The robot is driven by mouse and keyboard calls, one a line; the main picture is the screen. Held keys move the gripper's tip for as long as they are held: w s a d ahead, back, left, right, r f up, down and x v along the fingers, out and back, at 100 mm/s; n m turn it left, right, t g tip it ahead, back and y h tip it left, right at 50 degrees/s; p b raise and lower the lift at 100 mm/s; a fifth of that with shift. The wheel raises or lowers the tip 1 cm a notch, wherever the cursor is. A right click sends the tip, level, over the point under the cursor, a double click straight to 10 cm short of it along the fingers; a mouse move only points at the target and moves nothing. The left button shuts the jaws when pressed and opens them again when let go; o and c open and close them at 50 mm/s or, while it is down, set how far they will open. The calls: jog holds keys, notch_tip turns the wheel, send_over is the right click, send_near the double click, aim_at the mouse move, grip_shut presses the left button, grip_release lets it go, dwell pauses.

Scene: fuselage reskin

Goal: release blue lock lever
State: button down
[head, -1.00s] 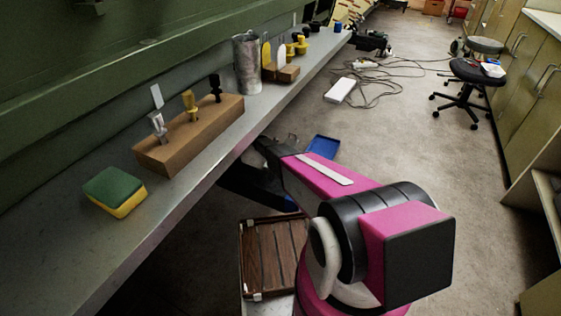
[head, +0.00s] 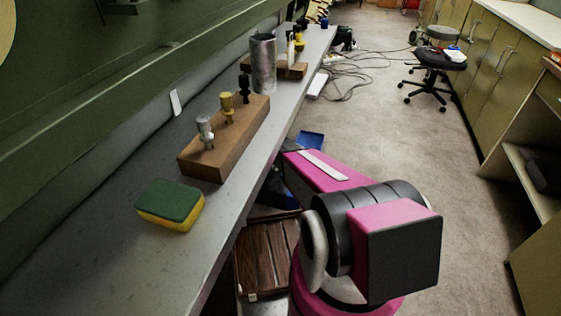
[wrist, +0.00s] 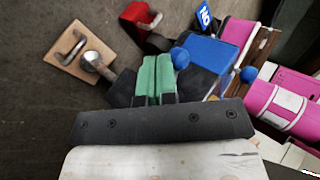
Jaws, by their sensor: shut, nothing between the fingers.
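No blue lock lever can be picked out with certainty. In the wrist view, my gripper (wrist: 158,62) has its green fingers shut together with nothing between them. A blue ball knob (wrist: 180,58) shows close to the right of the fingertips; I cannot tell whether they touch. A second blue knob (wrist: 249,75) is further right, beside a blue block (wrist: 212,54). A blue tag (wrist: 204,16) with white lettering is above. In the head view my gripper is hidden behind my arm and the bench edge.
In the wrist view, a wooden block with a metal handle (wrist: 78,50) and a red part (wrist: 140,16) lie beyond the fingers. A bench (head: 110,255) along the left holds a sponge (head: 170,205) and a wooden peg block (head: 228,142).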

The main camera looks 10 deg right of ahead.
jog(key=shift+s+d+m+g+y, duration=0.35)
jog(key=shift+s+m+g+y, duration=0.25)
jog(key=shift+m, duration=0.5)
jog(key=shift+s+d+m+g+y, duration=0.4)
jog(key=shift+s+m+y, duration=0.3)
jog(key=shift+m+y, duration=0.3)
jog(key=shift+s+a, duration=0.1)
jog(key=shift+s, duration=0.1)
